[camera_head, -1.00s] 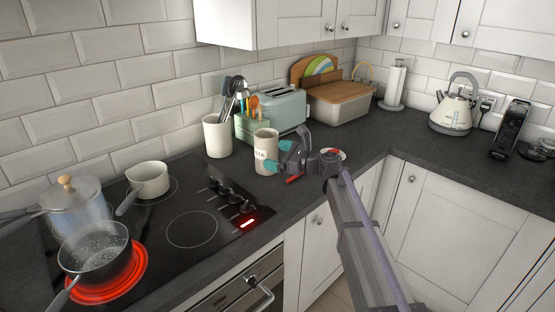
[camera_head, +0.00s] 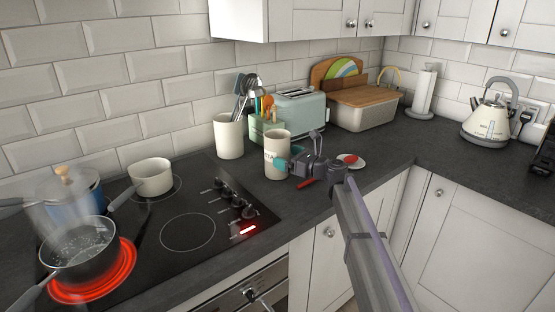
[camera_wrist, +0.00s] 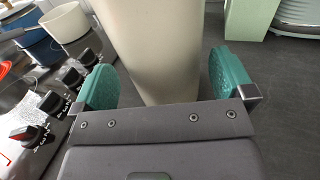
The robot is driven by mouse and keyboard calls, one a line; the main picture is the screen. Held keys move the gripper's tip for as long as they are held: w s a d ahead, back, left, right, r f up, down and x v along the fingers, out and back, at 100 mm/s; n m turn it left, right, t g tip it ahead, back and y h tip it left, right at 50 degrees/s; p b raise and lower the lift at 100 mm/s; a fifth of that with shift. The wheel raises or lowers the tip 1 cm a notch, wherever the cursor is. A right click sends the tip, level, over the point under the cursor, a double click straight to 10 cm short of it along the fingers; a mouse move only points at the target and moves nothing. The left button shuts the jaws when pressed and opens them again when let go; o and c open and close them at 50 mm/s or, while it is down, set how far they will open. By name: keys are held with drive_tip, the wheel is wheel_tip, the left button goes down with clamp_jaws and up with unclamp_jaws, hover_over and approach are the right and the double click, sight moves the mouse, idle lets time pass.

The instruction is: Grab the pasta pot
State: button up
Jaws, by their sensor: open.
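The pasta pot (camera_head: 277,152) is a tall cream canister with dark lettering, upright on the slate worktop in front of the utensil pot. In the wrist view the pasta pot (camera_wrist: 150,45) fills the middle; its top is out of frame. My gripper (camera_head: 286,160) is low at the pot's right side in the head view. In the wrist view my gripper (camera_wrist: 168,80) is open, with a teal pad on each side of the pot. Contact cannot be told.
A utensil pot (camera_head: 229,136), green block (camera_head: 262,135) and toaster (camera_head: 302,111) stand behind. A white dish (camera_head: 350,161) with something red lies right. Left is the hob with a glowing ring (camera_head: 95,288) under a steaming saucepan (camera_head: 80,250). Open worktop lies farther right.

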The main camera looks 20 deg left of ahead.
drive_tip(key=x, duration=0.3)
drive_tip(key=shift+w+a, duration=0.15)
drive_tip(key=shift+a, duration=0.25)
drive_tip(key=c, duration=0.9)
wheel_tip(320, 180, up, 10)
drive_tip(key=p, duration=1)
